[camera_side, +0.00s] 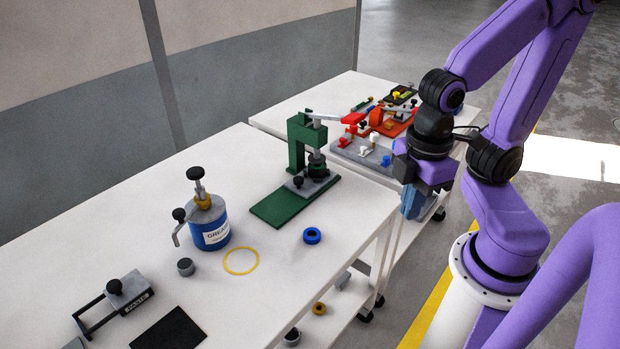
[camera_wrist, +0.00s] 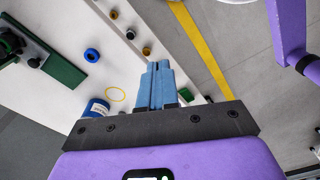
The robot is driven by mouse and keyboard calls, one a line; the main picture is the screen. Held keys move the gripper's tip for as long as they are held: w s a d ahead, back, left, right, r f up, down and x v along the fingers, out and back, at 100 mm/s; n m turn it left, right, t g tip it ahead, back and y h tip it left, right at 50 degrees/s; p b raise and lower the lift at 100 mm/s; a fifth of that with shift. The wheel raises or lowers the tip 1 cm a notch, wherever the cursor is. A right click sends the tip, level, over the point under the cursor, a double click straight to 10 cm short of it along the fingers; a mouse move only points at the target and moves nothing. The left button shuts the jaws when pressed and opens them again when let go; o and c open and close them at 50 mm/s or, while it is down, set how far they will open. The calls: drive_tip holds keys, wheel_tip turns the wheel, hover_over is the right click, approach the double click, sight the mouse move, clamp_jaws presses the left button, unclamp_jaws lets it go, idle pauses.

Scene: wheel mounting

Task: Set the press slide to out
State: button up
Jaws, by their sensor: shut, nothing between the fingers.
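The green press (camera_side: 297,142) stands on the far half of the near table, with a long lever reaching right. Its grey slide (camera_side: 312,186) with a black knob (camera_side: 298,182) lies on the green base (camera_side: 278,208), under the ram; the base's front-left part is bare. In the wrist view the press base (camera_wrist: 66,72) and knob (camera_wrist: 35,62) show at the left, with the press cut off by the edge. My gripper (camera_side: 412,210) has blue fingers, shut and empty, right of the press and apart from it. The fingers (camera_wrist: 157,66) point away from the press over the table edge.
A blue ring (camera_side: 312,235) lies right of the base. A blue grease can (camera_side: 209,222), yellow ring (camera_side: 241,261) and paste applicator (camera_side: 125,288) stand nearer. A second table with red fixtures (camera_side: 385,122) is behind. A lower shelf (camera_side: 335,305) holds small parts.

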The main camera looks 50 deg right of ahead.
drive_tip(key=o, duration=0.5)
drive_tip(key=shift+w, duration=0.1)
drive_tip(key=o, duration=0.5)
drive_tip(key=shift+w+a+r, duration=0.1)
drive_tip(key=shift+w+a, duration=0.15)
drive_tip(key=shift+w, duration=0.15)
drive_tip(key=shift+c, duration=0.2)
drive_tip(key=w+a+m, duration=0.1)
drive_tip(key=w, duration=0.2)
drive_tip(key=w+a+m, duration=0.1)
drive_tip(key=w, duration=0.3)
drive_tip(key=w+a+r+m, duration=0.1)
drive_tip(key=w+m, duration=0.1)
drive_tip(key=w, duration=0.1)
drive_tip(key=shift+w, duration=0.3)
drive_tip(key=m, duration=1.2)
hover_over(298, 178)
wheel_tip(298, 178, down, 8)
wheel_tip(298, 178, down, 17)
drive_tip(key=shift+w+r, duration=0.1)
drive_tip(key=shift+r, duration=0.05)
